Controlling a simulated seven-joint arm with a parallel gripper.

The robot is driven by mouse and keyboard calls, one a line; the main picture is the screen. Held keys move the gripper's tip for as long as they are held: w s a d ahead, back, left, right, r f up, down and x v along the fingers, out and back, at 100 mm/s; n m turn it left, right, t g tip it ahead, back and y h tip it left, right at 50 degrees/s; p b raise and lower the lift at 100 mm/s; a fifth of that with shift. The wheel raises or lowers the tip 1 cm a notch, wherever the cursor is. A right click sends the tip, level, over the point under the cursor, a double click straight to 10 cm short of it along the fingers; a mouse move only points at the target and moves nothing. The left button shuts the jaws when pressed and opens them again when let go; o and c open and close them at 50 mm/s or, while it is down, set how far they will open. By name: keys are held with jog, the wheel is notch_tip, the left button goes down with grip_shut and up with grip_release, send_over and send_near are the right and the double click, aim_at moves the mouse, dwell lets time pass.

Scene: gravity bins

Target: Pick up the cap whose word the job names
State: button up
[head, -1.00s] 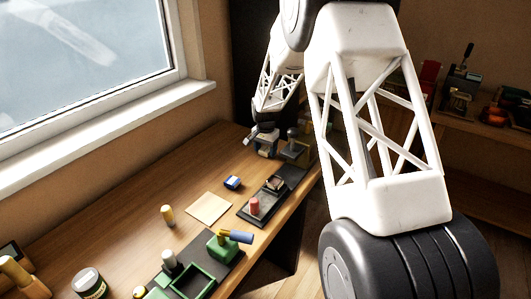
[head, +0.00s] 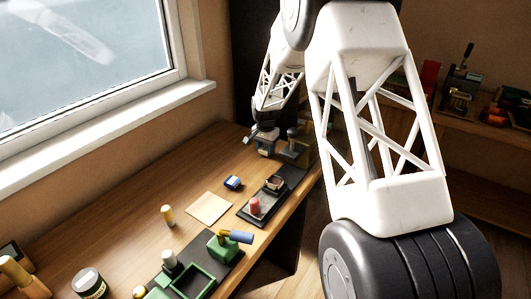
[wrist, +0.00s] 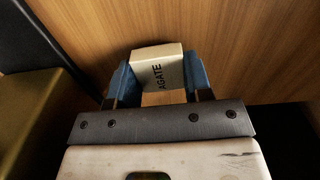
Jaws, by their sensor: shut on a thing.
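A cream, block-like cap (wrist: 160,58) marked AGATE sits between the two blue fingers of my gripper (wrist: 158,84) in the wrist view. The fingers press on its left and right sides, and the word faces the camera. In the head view my gripper (head: 265,146) is at the far end of the wooden bench. The cap is too small and too covered to make out there. I cannot tell whether it touches the wood.
A dark tray (head: 250,208) with a red cylinder (head: 254,204) lies nearer on the bench (head: 135,230). A blue-and-white block (head: 232,183), a paper sheet (head: 209,208) and a green open box (head: 193,281) are around it. A dark post (head: 292,138) stands right of my gripper.

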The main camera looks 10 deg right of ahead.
aim_at(265, 148)
jog(key=shift+r, duration=0.85)
dwell(0.4)
jog(key=shift+r, duration=2.4)
